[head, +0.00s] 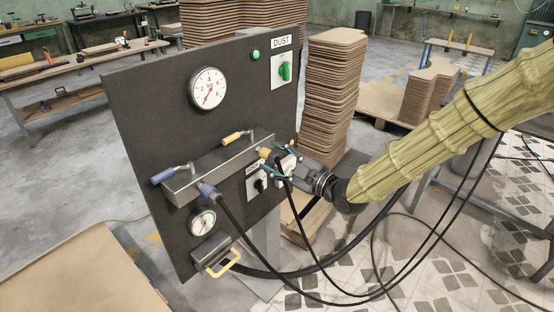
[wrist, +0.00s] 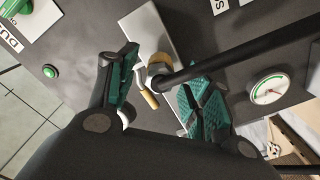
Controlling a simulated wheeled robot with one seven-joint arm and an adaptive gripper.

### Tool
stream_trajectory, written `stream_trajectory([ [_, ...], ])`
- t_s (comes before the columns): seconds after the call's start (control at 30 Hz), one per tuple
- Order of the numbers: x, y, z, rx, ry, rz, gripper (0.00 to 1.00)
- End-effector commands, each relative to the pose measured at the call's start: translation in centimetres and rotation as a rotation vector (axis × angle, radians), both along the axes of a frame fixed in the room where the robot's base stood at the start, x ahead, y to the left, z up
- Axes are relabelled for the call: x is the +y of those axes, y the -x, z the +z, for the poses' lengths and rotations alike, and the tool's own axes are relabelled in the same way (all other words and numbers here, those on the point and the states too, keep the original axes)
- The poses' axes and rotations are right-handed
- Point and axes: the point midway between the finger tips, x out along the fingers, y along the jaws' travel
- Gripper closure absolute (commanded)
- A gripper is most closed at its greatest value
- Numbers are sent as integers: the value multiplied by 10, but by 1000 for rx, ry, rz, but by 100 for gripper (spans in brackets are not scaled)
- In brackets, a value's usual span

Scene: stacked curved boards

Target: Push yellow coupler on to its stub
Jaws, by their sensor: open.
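The yellow coupler (head: 264,152) is at the right part of the grey manifold block (head: 222,168), with a black hose running from it. In the wrist view the coupler (wrist: 159,66) shows as a tan-yellow ring against the block's end. Its stub is hidden, and I cannot tell how far the coupler sits on it. My gripper (head: 275,162) is at the coupler. In the wrist view its teal-padded fingers (wrist: 157,78) are spread apart on either side of the coupler and hose, with visible gaps.
A yellow-handled lever (head: 237,136) and a blue-handled lever (head: 170,174) stick out from the block. A blue coupler (head: 209,192) with its hose is left of my gripper. A switch (head: 258,184) is just below. Stacked boards (head: 333,95) stand behind the dark panel (head: 150,110).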

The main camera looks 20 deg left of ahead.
Motion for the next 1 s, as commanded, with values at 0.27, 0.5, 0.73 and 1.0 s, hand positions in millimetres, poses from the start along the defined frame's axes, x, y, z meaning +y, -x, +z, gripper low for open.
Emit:
stream_trajectory([
  [0.27, -20, 7, 0, 0, 1, -1, 50],
  [0.5, -61, 21, 0, 0, 0, -1, 50],
  [0.73, -95, 34, 0, 1, 0, -1, 50],
  [1.0, -112, 40, 0, 0, -1, 0, 50],
])
